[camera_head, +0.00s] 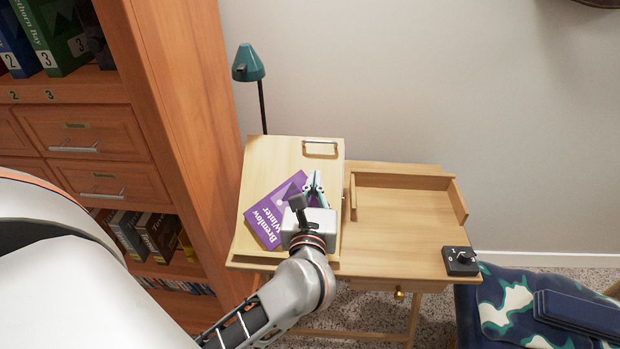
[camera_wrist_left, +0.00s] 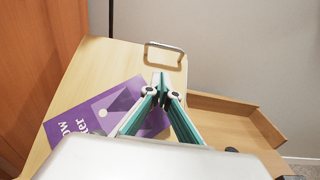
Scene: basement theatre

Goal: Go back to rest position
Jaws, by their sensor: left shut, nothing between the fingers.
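My left gripper (camera_head: 316,180) is over the tilted wooden board of the desk in the head view. Its teal-padded fingers meet at the tips and hold nothing; in the left wrist view the tips (camera_wrist_left: 160,84) also show together. A purple book (camera_head: 268,222) titled "Brenlow Winter" lies on the tilted board (camera_head: 262,172), beside and partly behind the gripper. The book also shows in the left wrist view (camera_wrist_left: 85,115), where the gripper covers part of it. I cannot tell the gap between the fingers and the board. My right gripper is not in view.
A wooden bookcase (camera_head: 170,90) with drawers stands close on the left. A teal lamp (camera_head: 248,66) rises behind the desk. An open wooden tray (camera_head: 405,182) and a black knob box (camera_head: 460,261) are on the desk's right. A blue patterned seat (camera_head: 500,315) is at lower right.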

